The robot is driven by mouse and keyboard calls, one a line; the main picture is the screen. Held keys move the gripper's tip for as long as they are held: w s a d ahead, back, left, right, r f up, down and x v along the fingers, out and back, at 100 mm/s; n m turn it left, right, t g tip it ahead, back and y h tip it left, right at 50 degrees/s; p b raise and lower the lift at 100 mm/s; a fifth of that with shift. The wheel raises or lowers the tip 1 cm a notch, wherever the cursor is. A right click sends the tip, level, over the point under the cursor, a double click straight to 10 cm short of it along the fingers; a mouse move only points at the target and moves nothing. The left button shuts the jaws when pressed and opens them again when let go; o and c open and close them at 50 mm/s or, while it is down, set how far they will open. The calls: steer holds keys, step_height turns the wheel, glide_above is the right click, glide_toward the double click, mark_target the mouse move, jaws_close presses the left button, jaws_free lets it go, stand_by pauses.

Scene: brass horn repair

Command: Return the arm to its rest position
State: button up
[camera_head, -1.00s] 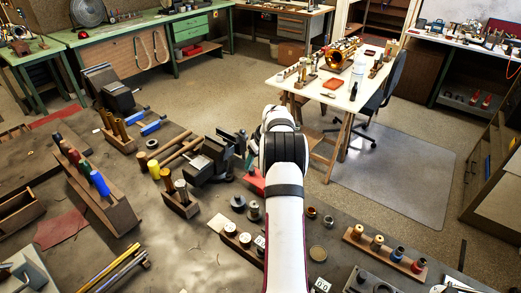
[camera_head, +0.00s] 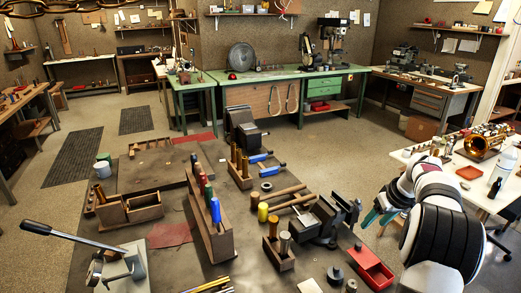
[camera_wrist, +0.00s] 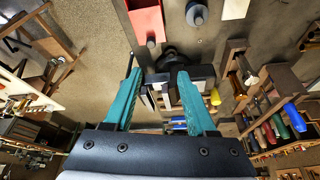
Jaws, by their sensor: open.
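My white and black arm rises at the right of the head view. My gripper (camera_head: 378,214) has teal fingers and hangs in the air beside the bench, just right of a dark vise (camera_head: 325,218). In the wrist view the two teal fingers of my gripper (camera_wrist: 159,95) stand well apart. Nothing is held between them. The vise (camera_wrist: 172,72) shows beyond the gap, apart from the fingers.
The dark workbench (camera_head: 195,270) holds a red tray (camera_head: 372,268), a wooden rack with colored handles (camera_head: 212,225), a lever tool (camera_head: 75,240) and mallets (camera_head: 290,198). A white table (camera_head: 470,180) with a brass horn (camera_head: 483,145) stands right. Open floor (camera_head: 110,170) lies left.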

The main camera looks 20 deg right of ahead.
steer(key=w+a+r+y, duration=0.1)
steer(key=a+r, duration=0.1)
steer(key=a, duration=0.6)
steer(key=w+a+r, duration=0.1)
steer(key=a+r, duration=0.2)
steer(key=a, duration=0.4)
steer(key=s+a+r+m+g+y, duration=0.1)
steer(key=s+a, duration=0.2)
steer(key=a, duration=0.6)
steer(key=s+a+r+g+y, duration=0.1)
steer(key=s+a, duration=0.2)
steer(key=a, duration=0.5)
steer(key=s+a+f+g, duration=0.1)
steer(key=s+a+f, duration=0.1)
steer(key=s+a, duration=0.4)
steer(key=s+a+f+m+g, duration=0.1)
steer(key=s+a+f, duration=0.2)
steer(key=s+a, duration=0.4)
steer(key=s, duration=0.6)
steer(key=shift+a+m, duration=0.2)
steer(key=shift+m, duration=0.1)
